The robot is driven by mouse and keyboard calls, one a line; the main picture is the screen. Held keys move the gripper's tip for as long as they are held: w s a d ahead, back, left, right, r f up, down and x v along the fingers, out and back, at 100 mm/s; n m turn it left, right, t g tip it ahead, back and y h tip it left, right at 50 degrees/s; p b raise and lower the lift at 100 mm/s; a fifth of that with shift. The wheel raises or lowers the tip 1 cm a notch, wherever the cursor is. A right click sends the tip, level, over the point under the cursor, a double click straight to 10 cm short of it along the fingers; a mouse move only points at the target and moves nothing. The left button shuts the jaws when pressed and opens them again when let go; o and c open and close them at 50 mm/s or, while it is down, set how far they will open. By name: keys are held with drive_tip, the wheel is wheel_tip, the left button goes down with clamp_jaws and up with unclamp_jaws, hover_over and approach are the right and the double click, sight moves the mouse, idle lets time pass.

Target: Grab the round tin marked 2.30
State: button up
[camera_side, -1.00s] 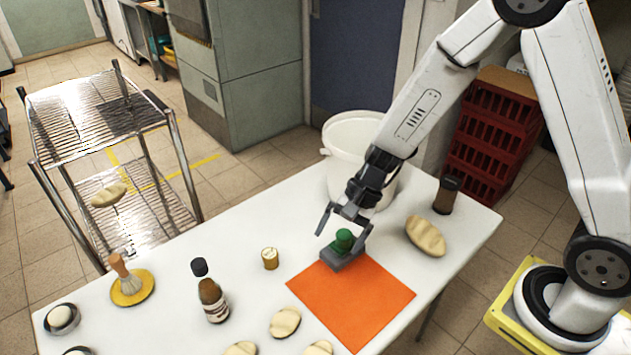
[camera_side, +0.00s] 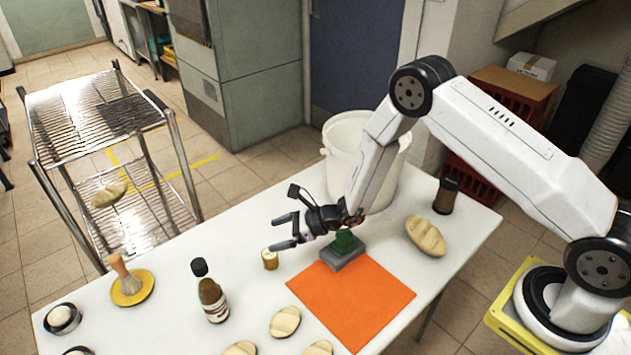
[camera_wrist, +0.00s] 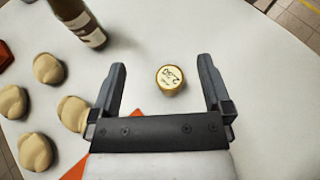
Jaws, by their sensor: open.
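The round tin (camera_side: 270,259) is small and gold with a pale lid, standing upright on the white table. In the wrist view its lid (camera_wrist: 171,79) faces the camera with dark print that looks like 2.30. My gripper (camera_side: 283,233) is open and tilted low beside the tin in the side view. In the wrist view the tin lies between the lines of my two fingers (camera_wrist: 163,72), a little right of the middle. Neither finger visibly touches it.
A brown bottle (camera_side: 212,299) stands left of the tin. Several bread rolls (camera_side: 285,322) lie in front. A white bucket (camera_side: 338,135) stands behind. The table left of the tin is partly clear.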

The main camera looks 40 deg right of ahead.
sight(264, 256)
drive_tip(key=shift+w+d+f+m+t, duration=0.15)
drive_tip(key=shift+w+f+m+t, duration=0.15)
drive_tip(key=shift+w+t, duration=0.1)
drive_tip(key=shift+f, duration=0.1)
drive_tip(key=shift+f, duration=3)
drive_tip(key=shift+s, duration=0.1)
drive_tip(key=shift+f, duration=0.45)
drive_tip(key=shift+x, duration=2.45)
